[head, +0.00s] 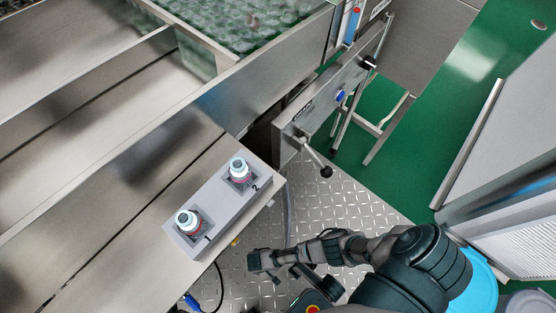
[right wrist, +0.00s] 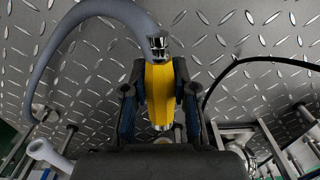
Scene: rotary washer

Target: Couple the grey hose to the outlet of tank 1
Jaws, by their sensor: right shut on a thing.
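My right gripper (right wrist: 160,92) is shut on a yellow coupling (right wrist: 159,100) in the right wrist view. A metal end on the coupling joins the grey hose (right wrist: 45,72), which arches away to the left. In the head view my right gripper (head: 258,263) is low over the metal floor, below the front edge of the steel machine; the coupling is not clear there. A grey block (head: 213,212) on the machine's edge carries two white-capped bottles marked 1 (head: 188,221) and 2 (head: 239,169). I cannot make out a tank 1 outlet for certain. My left gripper is not in view.
A hinged steel panel with a black-knobbed lever (head: 325,171) stands right of the block. A black cable (right wrist: 235,65) curves right of the coupling. A pale pipe end (right wrist: 42,150) shows at lower left in the wrist view. Open tread-plate floor (head: 345,205) lies between.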

